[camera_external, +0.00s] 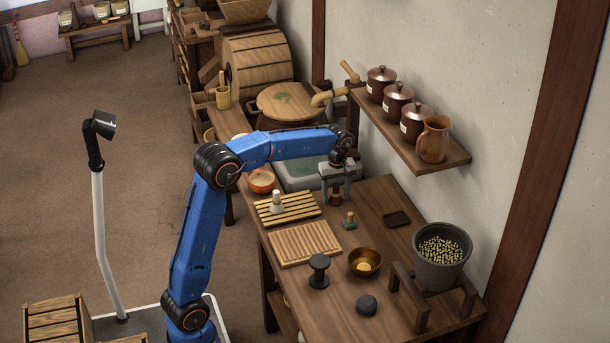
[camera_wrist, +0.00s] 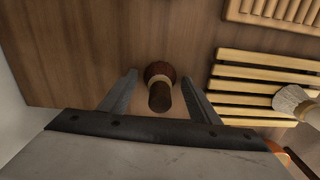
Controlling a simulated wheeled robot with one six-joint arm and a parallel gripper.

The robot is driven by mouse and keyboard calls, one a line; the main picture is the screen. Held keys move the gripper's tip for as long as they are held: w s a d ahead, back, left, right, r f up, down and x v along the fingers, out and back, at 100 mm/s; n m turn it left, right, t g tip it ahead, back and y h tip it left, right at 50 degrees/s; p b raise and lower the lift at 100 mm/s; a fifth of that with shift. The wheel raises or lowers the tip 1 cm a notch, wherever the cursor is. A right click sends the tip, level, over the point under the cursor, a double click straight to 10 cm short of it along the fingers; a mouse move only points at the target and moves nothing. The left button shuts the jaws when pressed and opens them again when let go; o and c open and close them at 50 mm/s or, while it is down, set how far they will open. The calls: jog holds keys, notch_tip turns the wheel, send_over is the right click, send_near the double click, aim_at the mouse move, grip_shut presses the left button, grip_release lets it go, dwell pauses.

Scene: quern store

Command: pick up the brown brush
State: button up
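The brown brush (camera_wrist: 159,97) stands on the wooden table between my two fingers in the wrist view, with its dark handle toward the camera and a paler collar around it. A gap shows between the brush and each finger. My gripper (camera_wrist: 159,82) is open and points down over it. In the external view my gripper (camera_external: 335,195) is above the back part of the table, and the brown brush (camera_external: 336,199) shows between its fingers, partly hidden by them.
A slatted rack (camera_external: 300,209) with a pale brush (camera_external: 277,203) on it stands left of my gripper. A ridged board (camera_external: 305,243), a brass bowl (camera_external: 365,261) and a dark pot (camera_external: 441,268) are nearer; a wall shelf (camera_external: 440,160) is right.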

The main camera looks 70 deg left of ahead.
jog(key=c, duration=0.8)
